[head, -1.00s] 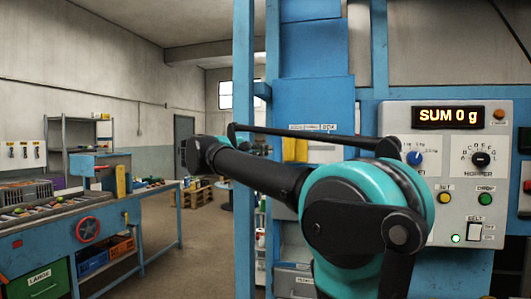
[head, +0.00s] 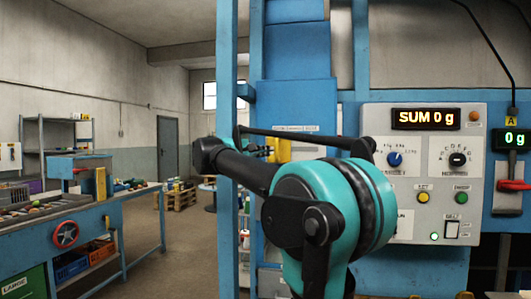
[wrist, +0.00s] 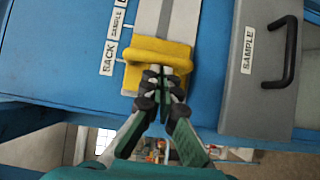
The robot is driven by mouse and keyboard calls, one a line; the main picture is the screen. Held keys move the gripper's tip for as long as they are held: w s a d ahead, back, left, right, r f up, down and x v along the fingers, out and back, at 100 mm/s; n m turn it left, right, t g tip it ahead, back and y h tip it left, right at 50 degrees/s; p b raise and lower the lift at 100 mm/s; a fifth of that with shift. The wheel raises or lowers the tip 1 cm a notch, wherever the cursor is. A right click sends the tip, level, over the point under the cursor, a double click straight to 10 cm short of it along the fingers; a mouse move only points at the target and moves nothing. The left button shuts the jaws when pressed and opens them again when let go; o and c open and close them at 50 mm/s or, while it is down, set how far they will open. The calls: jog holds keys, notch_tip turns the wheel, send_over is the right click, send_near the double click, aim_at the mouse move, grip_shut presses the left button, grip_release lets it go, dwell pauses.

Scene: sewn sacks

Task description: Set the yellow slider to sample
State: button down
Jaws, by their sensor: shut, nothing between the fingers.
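The yellow slider (wrist: 150,62) sits on a pale grey rail (wrist: 166,18) on a blue surface in the wrist view. A SAMPLE label (wrist: 118,22) is further up along the rail. My gripper (wrist: 164,78) is shut and empty, its fingertips at the slider's near side and overlapping it in the picture; I cannot tell whether they touch. In the head view a yellow piece (head: 282,150), likely the slider, shows behind my arm, near my gripper (head: 268,151).
A grey panel marked SAMPLE with a black handle (wrist: 284,52) lies right of the slider. In the head view a blue post (head: 227,120) stands close to my arm. A control panel (head: 407,178) with SUM 0 g is at right, a workbench (head: 140,190) at left.

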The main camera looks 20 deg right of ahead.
jog(key=s+d, duration=0.2)
jog(key=d, duration=0.1)
jog(key=s+d, duration=0.1)
jog(key=d, duration=0.1)
jog(key=shift+s, duration=0.15)
jog(key=shift+a, duration=0.15)
